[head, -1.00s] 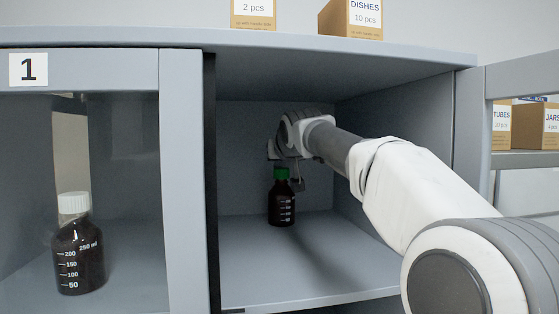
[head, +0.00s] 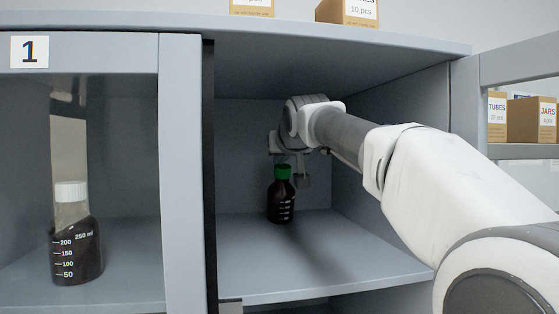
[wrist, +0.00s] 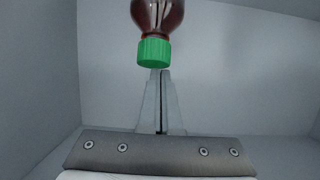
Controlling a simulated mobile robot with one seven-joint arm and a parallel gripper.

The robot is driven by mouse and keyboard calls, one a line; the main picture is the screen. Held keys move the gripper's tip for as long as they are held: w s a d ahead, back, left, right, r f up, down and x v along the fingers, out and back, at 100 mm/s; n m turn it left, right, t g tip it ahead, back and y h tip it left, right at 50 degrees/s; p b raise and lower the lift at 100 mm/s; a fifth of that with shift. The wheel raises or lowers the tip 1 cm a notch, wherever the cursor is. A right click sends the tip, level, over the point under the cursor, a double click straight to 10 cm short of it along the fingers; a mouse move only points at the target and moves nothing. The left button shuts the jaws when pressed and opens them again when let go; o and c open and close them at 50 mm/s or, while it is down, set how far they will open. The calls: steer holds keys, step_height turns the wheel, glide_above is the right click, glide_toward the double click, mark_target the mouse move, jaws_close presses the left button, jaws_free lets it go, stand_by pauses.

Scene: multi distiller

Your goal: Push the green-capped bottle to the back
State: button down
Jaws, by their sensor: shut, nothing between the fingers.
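The green-capped bottle (head: 281,203), dark with white marks, stands upright in the open compartment, near its back wall. Its green cap (head: 282,171) shows below my wrist. In the wrist view the bottle appears upside down at the top, cap (wrist: 154,51) pointing down. My gripper (head: 303,181) is beside the bottle's upper part, just right of it in the head view. In the wrist view the closed fingers (wrist: 161,74) end right by the cap, with nothing between them. I cannot tell whether they touch the bottle.
The compartment (head: 350,265) has side walls, a low ceiling and clear floor in front of the bottle. A white-capped bottle (head: 76,240) stands in the left compartment marked 1 (head: 29,52). Boxes (head: 347,11) sit on top, and more (head: 531,120) stand on a right shelf.

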steer(key=shift+w+d+f, duration=0.1)
steer(key=shift+w+f, duration=0.05)
steer(key=shift+f, duration=0.6)
steer(key=shift+r+p, duration=0.65)
steer(key=shift+r, duration=0.05)
steer(key=shift+w, duration=0.15)
steer(key=shift+r, duration=0.25)
steer(key=s+d+b, duration=0.2)
steer(key=s+b, duration=0.2)
steer(key=s, duration=0.8)
steer(key=shift+r, duration=0.2)
steer(key=c, duration=1.6)
jaws_free()
steer(key=shift+s+d, duration=0.1)
